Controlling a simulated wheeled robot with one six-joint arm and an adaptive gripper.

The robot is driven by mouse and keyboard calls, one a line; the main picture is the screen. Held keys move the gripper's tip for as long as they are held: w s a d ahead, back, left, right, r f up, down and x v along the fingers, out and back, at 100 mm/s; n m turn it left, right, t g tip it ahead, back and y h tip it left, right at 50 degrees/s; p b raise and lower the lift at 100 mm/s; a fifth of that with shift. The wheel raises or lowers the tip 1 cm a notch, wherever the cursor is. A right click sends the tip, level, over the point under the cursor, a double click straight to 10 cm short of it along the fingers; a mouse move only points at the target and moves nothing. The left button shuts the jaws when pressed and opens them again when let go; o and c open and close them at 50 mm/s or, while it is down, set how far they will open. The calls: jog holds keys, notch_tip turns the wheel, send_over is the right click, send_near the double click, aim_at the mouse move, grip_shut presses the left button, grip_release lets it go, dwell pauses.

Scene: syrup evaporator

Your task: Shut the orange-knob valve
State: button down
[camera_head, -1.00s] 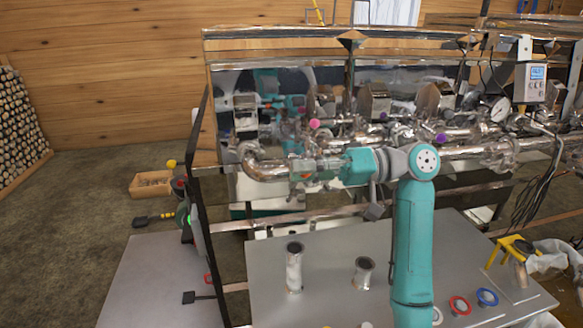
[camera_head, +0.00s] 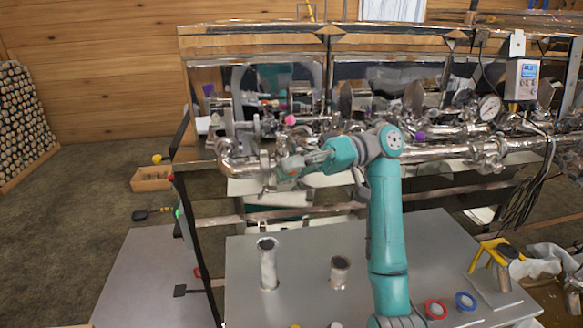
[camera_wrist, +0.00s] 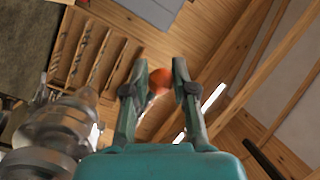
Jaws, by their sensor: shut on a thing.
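The orange knob (camera_wrist: 160,80) shows in the wrist view between the two fingers of my gripper (camera_wrist: 160,68). The fingers are closed in on it. In the head view my gripper (camera_head: 288,166) is at the left end of the steel pipework, just right of the bent pipe (camera_head: 236,165). The orange knob cannot be made out in the head view. The valve's lever and its angle are not clear in either view. Steel fittings (camera_wrist: 62,128) stand to the left of the gripper in the wrist view.
A pink knob (camera_head: 291,119) and a purple knob (camera_head: 420,136) are on the pipework. A black upright frame bar (camera_head: 193,250) stands left of the arm. The grey table (camera_head: 310,300) below holds two steel tubes and several coloured rings. Open floor lies at the left.

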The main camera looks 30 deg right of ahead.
jog(key=shift+r, duration=0.15)
jog(key=c, duration=0.9)
grip_release()
